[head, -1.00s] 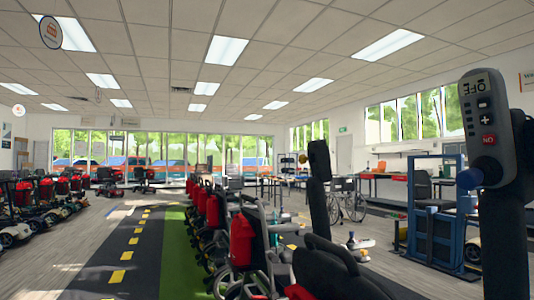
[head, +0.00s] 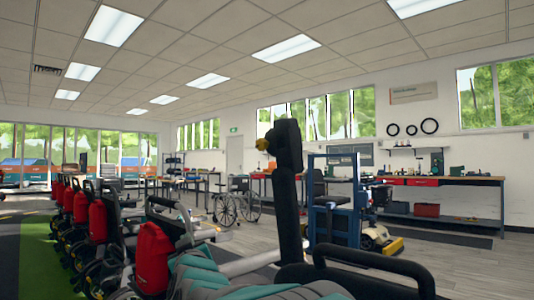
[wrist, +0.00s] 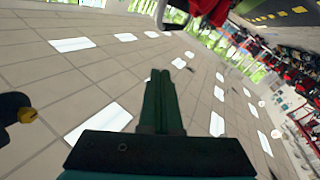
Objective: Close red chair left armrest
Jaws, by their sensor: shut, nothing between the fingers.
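A black loop handle (head: 375,255) and a dark seat back fill the lower right; I cannot tell which near parts belong to the red chair. In the wrist view, my gripper (wrist: 160,75) is shut and empty, its fingers pointing toward the ceiling.
A row of chairs with red backs (head: 90,220) stands at the left. A wheelchair (head: 235,200), a blue frame (head: 335,215) and a workbench (head: 440,182) stand further back. Grey floor lies open at the right (head: 455,265).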

